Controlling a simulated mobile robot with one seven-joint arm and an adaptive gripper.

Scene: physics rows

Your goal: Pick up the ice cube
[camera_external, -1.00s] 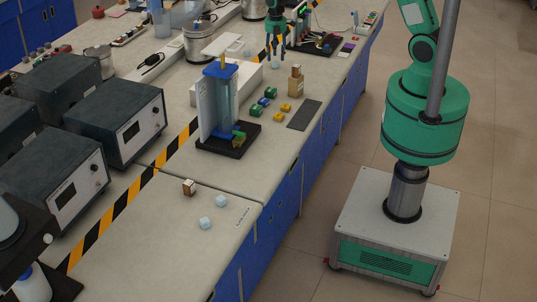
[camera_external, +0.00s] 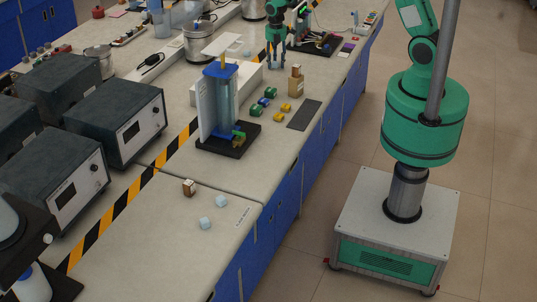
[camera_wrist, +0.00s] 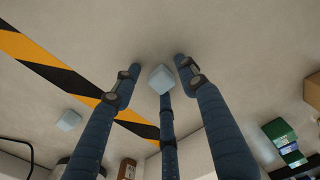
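A pale blue ice cube (camera_wrist: 161,79) sits between the fingertips of my gripper (camera_wrist: 158,76) in the wrist view. A gap shows between it and the left and right fingers. The middle finger lies just below the cube in the picture; I cannot tell if it touches. My three-fingered gripper (camera_external: 276,62) is open and points down, low over the far bench in the external view; the cube there is hidden by the fingers. A second ice cube (camera_wrist: 68,121) lies to the left. Two more ice cubes (camera_external: 221,201) (camera_external: 205,223) lie on the near bench.
A white box (camera_external: 240,77) and a blue-topped column apparatus (camera_external: 220,105) stand left of my gripper. Yellow-black tape (camera_wrist: 45,66) crosses the bench. Green equipment (camera_wrist: 281,134) shows on the right.

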